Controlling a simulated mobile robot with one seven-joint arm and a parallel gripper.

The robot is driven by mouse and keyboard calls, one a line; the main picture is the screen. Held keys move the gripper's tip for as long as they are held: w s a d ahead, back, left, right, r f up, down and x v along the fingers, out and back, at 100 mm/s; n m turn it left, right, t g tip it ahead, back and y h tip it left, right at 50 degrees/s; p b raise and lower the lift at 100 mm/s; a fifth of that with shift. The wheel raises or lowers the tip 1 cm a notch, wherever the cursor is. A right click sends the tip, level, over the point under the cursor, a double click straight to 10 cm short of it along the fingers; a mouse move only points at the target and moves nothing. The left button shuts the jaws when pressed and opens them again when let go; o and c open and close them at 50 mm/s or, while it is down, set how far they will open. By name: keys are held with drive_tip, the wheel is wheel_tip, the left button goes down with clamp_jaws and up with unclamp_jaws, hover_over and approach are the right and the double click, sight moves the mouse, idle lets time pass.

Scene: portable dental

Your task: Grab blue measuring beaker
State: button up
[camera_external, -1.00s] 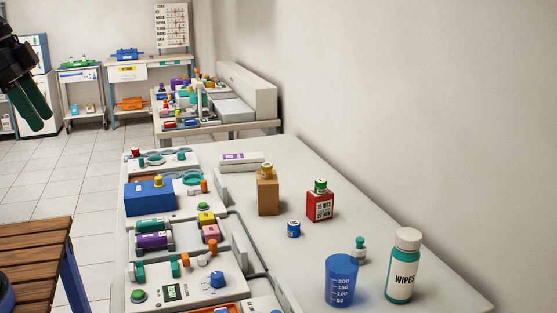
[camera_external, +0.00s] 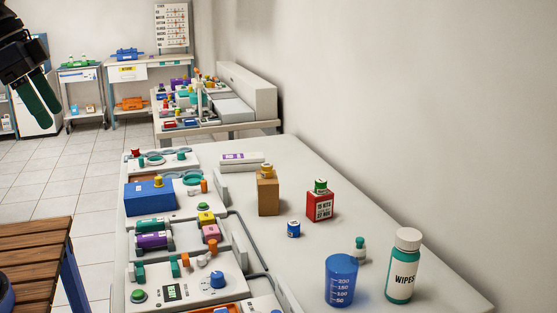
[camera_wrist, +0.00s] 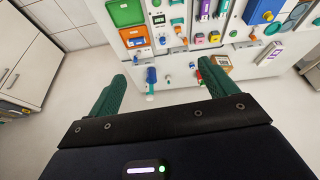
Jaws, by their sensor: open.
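The blue measuring beaker (camera_external: 341,280) stands upright at the near end of the long white table, with white volume marks on its side. My gripper (camera_external: 43,95) is in the upper left of the external view, high and far from the beaker, with its green fingers pointing down. In the wrist view my gripper (camera_wrist: 162,72) is open, with nothing held between the fingers. A small blue object (camera_wrist: 151,75) in the gap between them looks like the beaker, but it is too small to be sure.
A red box (camera_external: 320,204) and brown box (camera_external: 268,195) stand farther back. A wooden bench (camera_external: 35,255) is at left.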

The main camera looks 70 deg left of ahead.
drive_tip(key=w+d+n+g, duration=0.15)
drive_tip(key=w+n, duration=0.35)
drive_tip(key=w, duration=1)
drive_tip(key=n+g+h, duration=0.2)
drive_tip(key=n+g, duration=0.1)
drive_tip(key=n, duration=1.1)
hover_over(341, 278)
drive_tip(key=w+a, duration=0.1)
drive_tip(key=a, duration=0.4)
wheel_tip(341, 278, down, 26)
drive_tip(key=shift+t, duration=0.25)
drive_tip(key=shift+w+d+f, duration=0.1)
drive_tip(key=shift+d+f, duration=0.25)
drive_tip(key=shift+f, duration=1.55)
drive_tip(key=shift+w+d+f, duration=0.15)
drive_tip(key=shift+d+f, duration=0.25)
drive_tip(key=shift+f, duration=1.55)
drive_tip(key=shift+w+d+f, duration=0.1)
drive_tip(key=shift+d+f, duration=0.25)
drive_tip(key=shift+f, duration=1.55)
drive_tip(key=shift+c, duration=0.3)
drive_tip(key=c, duration=1)
